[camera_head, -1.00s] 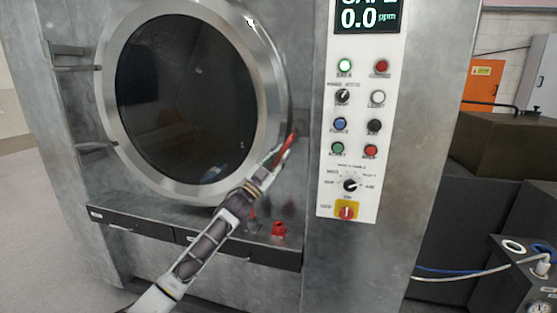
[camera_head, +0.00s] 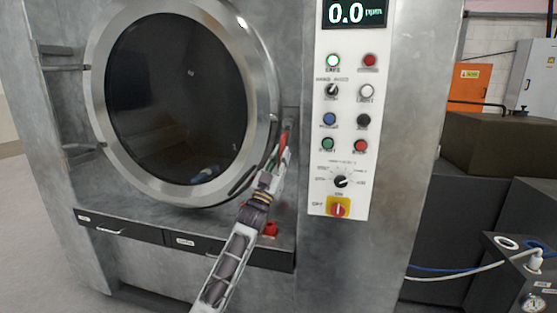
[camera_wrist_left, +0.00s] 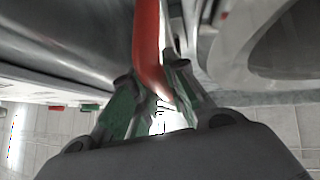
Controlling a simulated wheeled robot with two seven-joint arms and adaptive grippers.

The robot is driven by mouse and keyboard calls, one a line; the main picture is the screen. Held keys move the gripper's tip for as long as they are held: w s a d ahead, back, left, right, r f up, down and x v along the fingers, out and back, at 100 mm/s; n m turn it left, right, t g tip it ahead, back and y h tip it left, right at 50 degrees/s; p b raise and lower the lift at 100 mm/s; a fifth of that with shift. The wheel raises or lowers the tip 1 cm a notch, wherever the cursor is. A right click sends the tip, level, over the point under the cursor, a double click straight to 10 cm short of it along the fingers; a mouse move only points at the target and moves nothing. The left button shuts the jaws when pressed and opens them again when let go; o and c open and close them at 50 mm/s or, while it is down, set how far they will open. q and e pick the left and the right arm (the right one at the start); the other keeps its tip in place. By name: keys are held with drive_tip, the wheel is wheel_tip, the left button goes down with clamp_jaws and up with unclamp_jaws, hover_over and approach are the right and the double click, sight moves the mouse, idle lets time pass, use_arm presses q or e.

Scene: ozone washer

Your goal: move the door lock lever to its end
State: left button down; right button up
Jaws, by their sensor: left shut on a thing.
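The red door lock lever (camera_head: 284,140) stands at the right edge of the round door, beside the control panel. My left gripper (camera_head: 277,160) is at the lever, with its fingers around the lower part of it. In the left wrist view the red lever (camera_wrist_left: 148,50) comes down between the two fingers of my left gripper (camera_wrist_left: 152,92), and the gripper is shut on it. The round door (camera_head: 175,100) has a dark window and a metal rim and lies against the washer front. The lever's mount is partly hidden. My right gripper is not in view.
The white control panel (camera_head: 341,130) with several buttons and knobs is just right of the lever. Dark drawers (camera_head: 120,228) run under the door. Dark boxes (camera_head: 500,145) stand at the right.

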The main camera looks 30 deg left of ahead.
use_arm(q)
drive_tip(key=shift+w+d+n+y, duration=0.1)
drive_tip(key=shift+d+n+y, duration=0.2)
drive_tip(key=shift+n+y, duration=0.35)
drive_tip(key=shift+d+n+y, duration=0.25)
drive_tip(key=shift+n+y, duration=0.3)
drive_tip(key=shift+n, duration=0.1)
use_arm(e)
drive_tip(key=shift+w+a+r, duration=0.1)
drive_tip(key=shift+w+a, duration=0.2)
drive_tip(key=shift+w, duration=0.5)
use_arm(q)
drive_tip(key=shift+b, duration=0.3)
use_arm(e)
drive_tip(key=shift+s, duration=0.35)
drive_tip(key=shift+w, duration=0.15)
use_arm(q)
drive_tip(key=c, duration=1.4)
unclamp_jaws()
drive_tip(key=shift+d, duration=0.1)
drive_tip(key=shift+c, duration=0.2)
drive_tip(key=shift+v, duration=6)
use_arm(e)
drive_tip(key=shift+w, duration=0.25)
